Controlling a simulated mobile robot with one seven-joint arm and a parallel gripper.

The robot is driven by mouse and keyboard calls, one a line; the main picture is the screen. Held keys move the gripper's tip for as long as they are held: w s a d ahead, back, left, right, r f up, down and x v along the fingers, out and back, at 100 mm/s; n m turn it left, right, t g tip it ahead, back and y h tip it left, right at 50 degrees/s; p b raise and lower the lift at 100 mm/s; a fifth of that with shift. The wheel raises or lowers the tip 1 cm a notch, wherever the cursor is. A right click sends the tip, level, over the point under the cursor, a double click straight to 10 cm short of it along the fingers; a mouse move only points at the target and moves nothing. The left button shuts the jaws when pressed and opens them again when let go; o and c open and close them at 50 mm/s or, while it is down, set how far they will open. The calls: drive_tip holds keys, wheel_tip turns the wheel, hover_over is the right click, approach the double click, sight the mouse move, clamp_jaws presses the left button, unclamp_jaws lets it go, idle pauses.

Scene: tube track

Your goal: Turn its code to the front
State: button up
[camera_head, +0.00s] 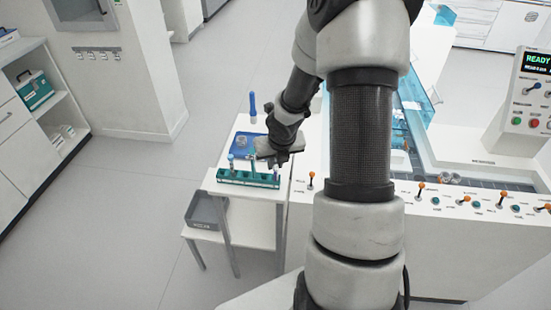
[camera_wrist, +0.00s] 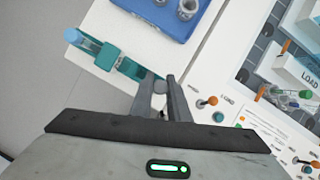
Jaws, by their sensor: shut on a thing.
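My gripper (camera_head: 278,155) is over the right end of the green tube rack (camera_head: 236,178). In the wrist view its fingers (camera_wrist: 162,88) are close together around a small greyish thing, which looks like the top of a tube (camera_wrist: 160,86). The fingers hide most of it, and no code on it can be made out. The rack also shows in the wrist view (camera_wrist: 128,68). A blue-capped tube (camera_wrist: 82,40) stands at the far end of the rack; it shows at the rack's left end in the head view (camera_head: 231,158).
A blue tray (camera_head: 238,150) with small grey holders (camera_wrist: 187,8) lies behind the rack on the white table (camera_head: 215,186). An upright blue item (camera_head: 253,108) stands at the back. A machine bench with orange-tipped levers (camera_head: 421,187) is at the right.

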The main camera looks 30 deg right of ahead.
drive_tip(key=shift+r+n+y+p, duration=0.1)
drive_tip(key=shift+n+y+p, duration=0.6)
drive_tip(key=shift+n+p, duration=1.7)
drive_tip(key=shift+n+y+p, duration=0.7)
drive_tip(key=shift+n+p, duration=0.5)
drive_tip(key=shift+p, duration=3.05)
drive_tip(key=shift+f+b, duration=0.35)
drive_tip(key=shift+b, duration=0.3)
drive_tip(key=shift+n, duration=0.3)
drive_tip(key=shift+r+n+b, duration=0.1)
drive_tip(key=shift+n+b, duration=0.3)
drive_tip(key=shift+b, duration=0.85)
